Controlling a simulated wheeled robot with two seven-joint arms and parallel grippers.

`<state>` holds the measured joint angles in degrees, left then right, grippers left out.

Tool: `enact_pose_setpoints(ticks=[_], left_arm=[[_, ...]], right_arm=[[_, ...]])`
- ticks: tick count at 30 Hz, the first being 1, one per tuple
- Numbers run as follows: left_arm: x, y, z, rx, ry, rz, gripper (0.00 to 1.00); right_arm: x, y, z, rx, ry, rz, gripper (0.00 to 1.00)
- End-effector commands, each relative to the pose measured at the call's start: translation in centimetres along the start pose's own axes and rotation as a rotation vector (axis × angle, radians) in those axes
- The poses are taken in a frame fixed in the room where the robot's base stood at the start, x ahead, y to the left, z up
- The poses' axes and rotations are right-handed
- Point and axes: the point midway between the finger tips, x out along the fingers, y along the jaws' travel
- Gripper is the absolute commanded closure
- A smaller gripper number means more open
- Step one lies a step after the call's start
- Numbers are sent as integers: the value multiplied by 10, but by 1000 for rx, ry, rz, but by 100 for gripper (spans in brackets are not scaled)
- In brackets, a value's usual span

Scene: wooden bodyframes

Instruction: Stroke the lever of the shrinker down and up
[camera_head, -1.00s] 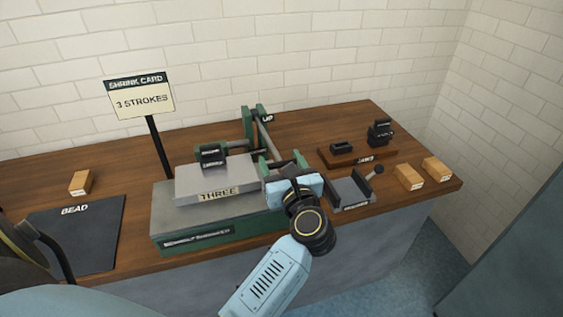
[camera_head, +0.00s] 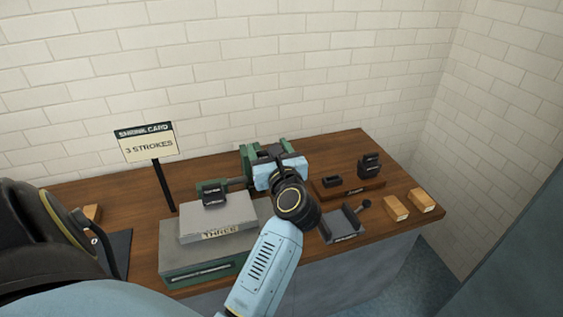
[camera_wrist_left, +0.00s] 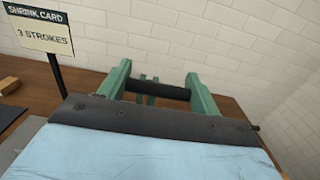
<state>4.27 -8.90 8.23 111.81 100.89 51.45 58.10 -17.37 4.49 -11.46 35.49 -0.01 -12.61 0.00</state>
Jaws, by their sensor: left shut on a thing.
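My left gripper (camera_head: 281,168) is raised at this frame, shut on the lever. My right gripper is out of view.
A sign (camera_head: 147,145) reads SHRINK CARD, 3 STROKES. A black mat (camera_head: 120,250) lies at left.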

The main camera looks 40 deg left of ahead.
Motion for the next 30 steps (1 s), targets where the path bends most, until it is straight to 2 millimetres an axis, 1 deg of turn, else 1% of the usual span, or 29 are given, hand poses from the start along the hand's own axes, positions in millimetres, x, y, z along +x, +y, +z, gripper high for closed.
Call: enact_pose_setpoints(ticks=[1, 6, 9, 16, 29, 30], left_arm=[[8, 1, 18, -2, -9, 4, 78], [27, -1, 37, -1, -9, 0, 77], [35, -1, 43, 0, -7, 0, 78], [45, -1, 50, 0, -7, -1, 77], [47, -1, 49, 1, -5, -1, 78], [47, -1, 49, 1, -5, -1, 31]], right_arm=[[-12, 0, -2, 0, 2, 0, 15], [-27, 1, -5, 0, 4, 1, 15], [-33, 1, -6, 0, 4, 1, 15], [-38, 1, -7, 0, 5, 1, 15], [-39, 1, -7, 0, 5, 1, 15], [-39, 1, -7, 0, 5, 1, 15]])
